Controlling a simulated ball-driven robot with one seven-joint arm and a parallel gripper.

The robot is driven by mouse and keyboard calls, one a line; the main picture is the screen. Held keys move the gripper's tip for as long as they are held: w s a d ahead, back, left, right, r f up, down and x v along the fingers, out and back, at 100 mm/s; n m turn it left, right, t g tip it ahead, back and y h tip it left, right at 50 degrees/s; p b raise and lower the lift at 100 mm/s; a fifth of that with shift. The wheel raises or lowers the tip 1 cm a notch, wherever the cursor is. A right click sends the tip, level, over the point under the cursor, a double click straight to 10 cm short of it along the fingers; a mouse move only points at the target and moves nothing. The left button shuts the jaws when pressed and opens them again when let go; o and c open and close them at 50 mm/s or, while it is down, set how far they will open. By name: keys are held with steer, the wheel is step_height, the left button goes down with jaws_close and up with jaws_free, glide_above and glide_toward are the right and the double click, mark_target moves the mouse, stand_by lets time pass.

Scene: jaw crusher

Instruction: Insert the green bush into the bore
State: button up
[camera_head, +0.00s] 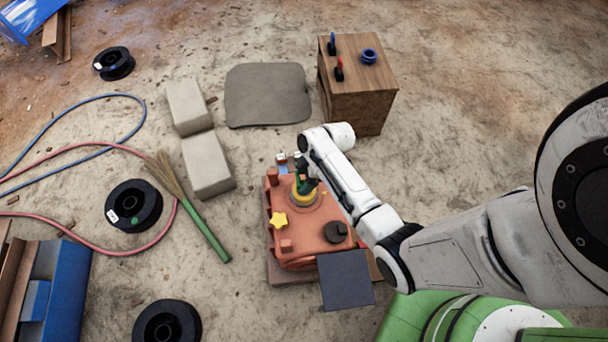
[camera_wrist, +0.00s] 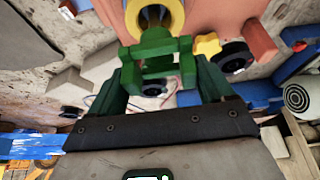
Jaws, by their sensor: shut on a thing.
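The orange crusher body (camera_head: 312,236) lies below my arm. A yellow ring (camera_head: 314,203) on its top surrounds the bore; the ring also shows at the top of the wrist view (camera_wrist: 176,18). My gripper (camera_head: 303,172) is over the ring. In the wrist view, its green fingers (camera_wrist: 158,50) are shut on the green bush (camera_wrist: 160,66), whose far end is at the ring's near edge. The fingers and bush are similar in colour and hard to tell apart. I cannot tell how far, if at all, the bush is inside the bore.
A yellow star knob (camera_head: 278,220) and a black knob (camera_head: 337,232) stand on the body. A dark plate (camera_head: 346,281) is at its front. Concrete blocks (camera_head: 208,165) and a broom (camera_head: 205,228) lie left. A wooden box (camera_head: 362,95) with a blue ring (camera_head: 369,56) stands behind.

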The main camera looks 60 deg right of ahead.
steer(key=shift+f+b, duration=2.4)
steer(key=shift+f, duration=0.75)
steer(key=o, duration=1.1)
steer(key=shift+r, duration=0.1)
steer(key=p+v, duration=0.3)
steer(key=v, duration=0.7)
steer(key=shift+r, duration=0.3)
steer(key=shift+s+d, duration=0.1)
